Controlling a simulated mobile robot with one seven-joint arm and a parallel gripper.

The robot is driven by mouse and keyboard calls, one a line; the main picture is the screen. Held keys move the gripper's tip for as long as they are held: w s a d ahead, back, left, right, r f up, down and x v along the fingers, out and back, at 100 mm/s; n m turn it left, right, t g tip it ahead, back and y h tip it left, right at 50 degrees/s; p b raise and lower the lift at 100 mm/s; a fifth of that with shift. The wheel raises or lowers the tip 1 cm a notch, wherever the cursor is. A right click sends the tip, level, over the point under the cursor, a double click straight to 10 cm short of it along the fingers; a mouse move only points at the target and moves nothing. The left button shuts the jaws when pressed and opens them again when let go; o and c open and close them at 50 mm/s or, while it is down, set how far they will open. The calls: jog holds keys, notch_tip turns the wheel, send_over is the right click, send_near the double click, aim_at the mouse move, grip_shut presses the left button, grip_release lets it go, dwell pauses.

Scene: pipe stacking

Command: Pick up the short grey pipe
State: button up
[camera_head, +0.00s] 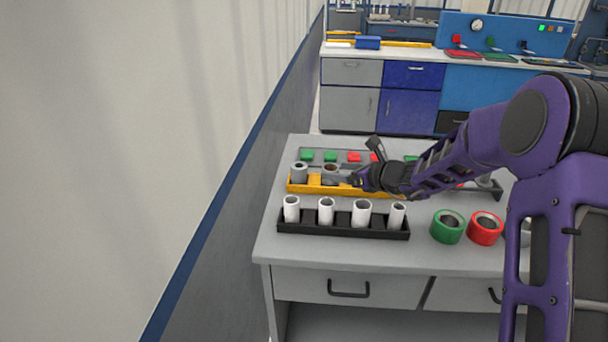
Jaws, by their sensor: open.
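A short grey pipe (299,172) stands upright at the left end of the yellow rack (308,189). A second short pipe (330,174) with a brownish opening stands just right of it in the same rack. My gripper (350,181) reaches in from the right, low over the rack, with its fingertips close to the right of the second pipe. The fingers are open. They are small and dark here, and I cannot tell whether they touch a pipe. My gripper and wrist hide the right part of the rack.
A black rack (342,230) with several white pipes stands in front of the yellow one. A green ring (447,227) and a red ring (485,229) sit at its right. Green and red blocks lie behind. A wall runs along the left.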

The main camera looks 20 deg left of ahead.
send_near(303, 168)
jog(key=x, duration=0.5)
jog(key=shift+w+a, duration=0.15)
jog(key=shift+w, duration=0.1)
jog(key=x, duration=0.5)
jog(key=shift+s+f, duration=0.15)
grip_shut()
notch_tip(303, 168, up, 10)
jog(key=shift+r+p, duration=0.1)
jog(key=shift+p, duration=0.9)
